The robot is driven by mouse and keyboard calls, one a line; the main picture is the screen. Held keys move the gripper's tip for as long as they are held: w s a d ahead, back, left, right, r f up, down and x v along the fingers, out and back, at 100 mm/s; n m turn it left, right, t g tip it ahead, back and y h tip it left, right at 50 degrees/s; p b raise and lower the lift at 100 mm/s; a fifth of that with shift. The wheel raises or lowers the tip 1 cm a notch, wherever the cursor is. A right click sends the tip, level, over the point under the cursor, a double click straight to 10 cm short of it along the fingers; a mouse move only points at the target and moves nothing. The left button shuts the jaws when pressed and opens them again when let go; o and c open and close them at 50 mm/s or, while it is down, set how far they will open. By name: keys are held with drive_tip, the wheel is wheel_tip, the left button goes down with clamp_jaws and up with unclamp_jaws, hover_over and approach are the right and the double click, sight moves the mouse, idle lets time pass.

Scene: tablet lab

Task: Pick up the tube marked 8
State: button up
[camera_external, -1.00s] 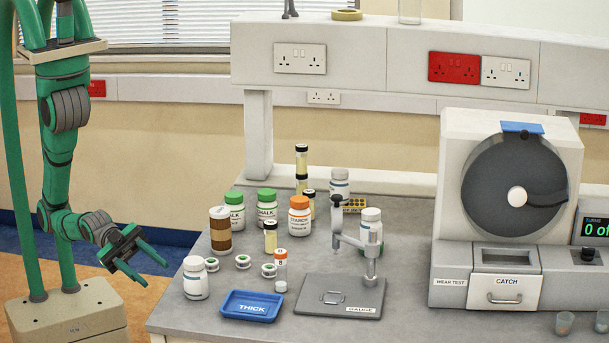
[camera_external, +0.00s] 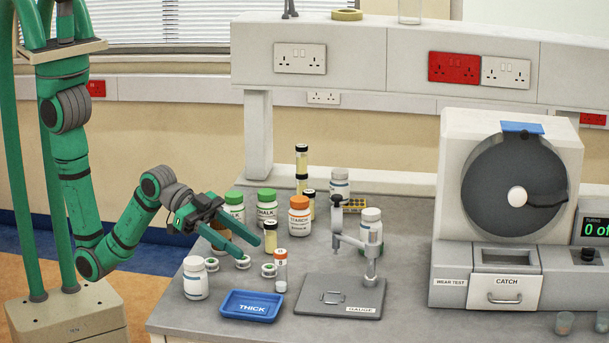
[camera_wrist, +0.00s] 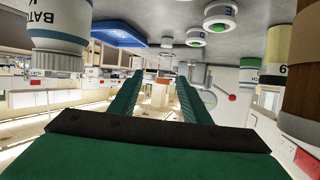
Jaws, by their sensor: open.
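A slim tube with an orange cap and white label (camera_external: 281,272) stands upright on the grey bench, right of the small reels and behind the blue tray. Its mark is too small to read surely. My gripper (camera_external: 251,249) is open and empty, its two green fingers pointing right toward this tube, with a gap between fingertips and tube. In the wrist view, which is upside down, both fingers (camera_wrist: 157,88) reach forward with nothing held between them. A yellowish tube (camera_wrist: 276,74) with a dark cap stands to the right there; its digit looks like an inverted 6 or 9.
A white jar (camera_external: 195,281) and the blue THICK tray (camera_external: 236,310) stand in front of my gripper. Small reels (camera_external: 242,262) lie below the fingers. The gauge (camera_external: 345,308) is to the right.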

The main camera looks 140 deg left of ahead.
sight(281, 266)
drive_tip(key=shift+a+f, duration=0.1)
drive_tip(key=shift+a, duration=0.25)
drive_tip(key=shift+w+a+f+n, duration=0.15)
drive_tip(key=shift+n, duration=0.15)
drive_tip(key=x, duration=0.5)
drive_tip(key=shift+x, duration=2.6)
drive_tip(key=shift+a, duration=0.1)
clamp_jaws()
drive_tip(key=shift+r, duration=0.3)
